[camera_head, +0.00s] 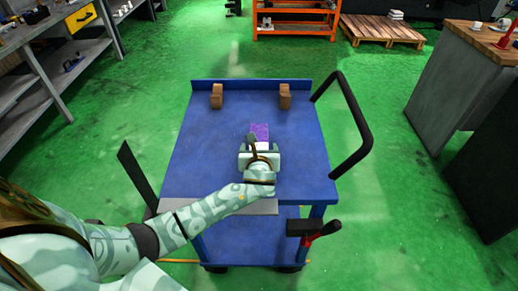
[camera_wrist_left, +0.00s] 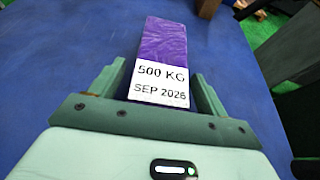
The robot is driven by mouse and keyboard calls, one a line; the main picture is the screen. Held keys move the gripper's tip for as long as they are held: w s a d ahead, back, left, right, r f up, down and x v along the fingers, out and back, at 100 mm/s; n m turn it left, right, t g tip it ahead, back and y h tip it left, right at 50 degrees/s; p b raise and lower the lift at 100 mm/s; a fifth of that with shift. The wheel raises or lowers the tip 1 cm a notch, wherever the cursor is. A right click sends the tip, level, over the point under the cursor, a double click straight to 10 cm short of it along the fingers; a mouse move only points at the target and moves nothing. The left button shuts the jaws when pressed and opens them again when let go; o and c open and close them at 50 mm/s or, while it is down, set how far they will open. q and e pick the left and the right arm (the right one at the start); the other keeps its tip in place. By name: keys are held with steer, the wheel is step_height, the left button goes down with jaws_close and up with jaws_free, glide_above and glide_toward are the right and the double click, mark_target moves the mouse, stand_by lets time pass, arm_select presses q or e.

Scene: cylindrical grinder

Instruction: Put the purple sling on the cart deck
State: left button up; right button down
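The purple sling (camera_head: 260,131) lies flat on the blue cart deck (camera_head: 200,165), near the middle. In the left wrist view the sling (camera_wrist_left: 165,45) carries a white label (camera_wrist_left: 161,83) reading "500 KG SEP 2026". My left gripper (camera_head: 259,148) is low over the deck at the sling's near end. In the left wrist view its two fingers (camera_wrist_left: 162,85) stand on either side of the labelled end, with narrow gaps, and look open. The near end of the sling is hidden by the gripper body. My right gripper is not in view.
Two brown blocks (camera_head: 216,96) (camera_head: 285,96) stand at the deck's far edge. A black handle (camera_head: 352,125) rises at the cart's right. A workbench (camera_head: 480,75) stands right; an orange rack (camera_head: 295,22) stands behind.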

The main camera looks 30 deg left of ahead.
arm_select(q)
steer(key=shift+r, duration=0.15)
steer(key=p+v, duration=0.4)
steer(key=v, duration=0.7)
steer(key=shift+s, duration=0.1)
steer(key=shift+s+d+r, duration=0.15)
steer(key=shift+s+d, duration=0.1)
steer(key=shift+s, duration=0.1)
